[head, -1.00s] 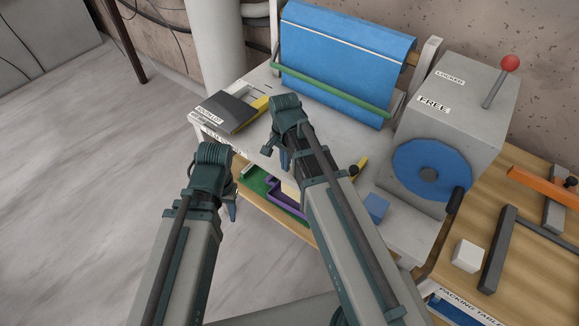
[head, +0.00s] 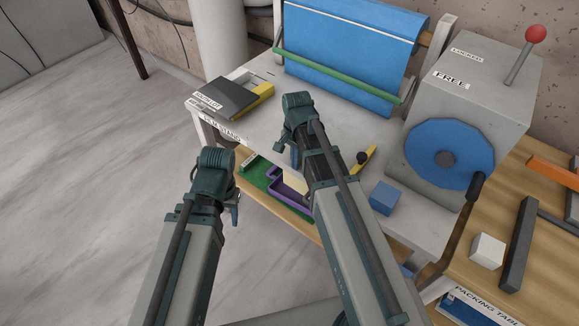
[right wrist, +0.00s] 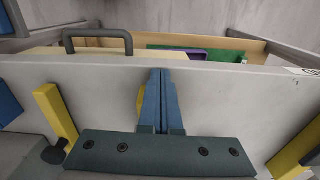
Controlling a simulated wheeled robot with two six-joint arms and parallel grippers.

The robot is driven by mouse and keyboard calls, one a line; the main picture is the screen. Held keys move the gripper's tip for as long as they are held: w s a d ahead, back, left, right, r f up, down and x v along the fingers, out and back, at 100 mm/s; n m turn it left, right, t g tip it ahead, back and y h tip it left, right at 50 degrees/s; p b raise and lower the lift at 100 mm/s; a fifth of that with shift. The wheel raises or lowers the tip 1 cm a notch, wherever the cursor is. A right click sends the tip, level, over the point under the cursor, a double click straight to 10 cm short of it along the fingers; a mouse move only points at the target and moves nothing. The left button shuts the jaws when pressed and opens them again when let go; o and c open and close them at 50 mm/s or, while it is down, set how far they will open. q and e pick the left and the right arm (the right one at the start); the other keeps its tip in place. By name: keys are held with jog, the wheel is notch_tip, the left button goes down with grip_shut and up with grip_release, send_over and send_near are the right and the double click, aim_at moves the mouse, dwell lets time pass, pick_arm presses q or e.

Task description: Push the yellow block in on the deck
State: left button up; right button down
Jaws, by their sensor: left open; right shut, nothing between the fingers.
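A yellow block (head: 263,91) sits at the right side of a low dark-grey box (head: 226,97) on the pale deck (head: 340,120) of the stand. A yellow piece at the right edge of the right wrist view (right wrist: 292,148) looks like the same block. My right gripper (head: 292,162) is over the front part of the deck, right of the block and apart from it. Its blue fingers (right wrist: 160,100) are shut and empty; a rounded yellow thing shows partly behind them. My left gripper (head: 235,215) is open and empty, off the deck's front left edge.
A yellow bar with a black knob (head: 366,157) and a blue cube (head: 384,198) are on the deck, right of my right arm. A blue roll with a green bar (head: 335,75) stands behind. A grey machine with a blue wheel (head: 420,145) stands right. A purple part (head: 285,187) lies below.

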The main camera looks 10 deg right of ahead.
jog(key=shift+w+d, duration=0.1)
jog(key=shift+d, duration=0.05)
jog(key=w+d, duration=0.2)
jog(key=d, duration=0.1)
jog(key=w+d, duration=0.2)
jog(key=d, duration=0.1)
jog(key=w+d, duration=0.3)
jog(key=d, duration=0.1)
jog(key=shift+w, duration=0.1)
jog(key=shift+a, duration=0.1)
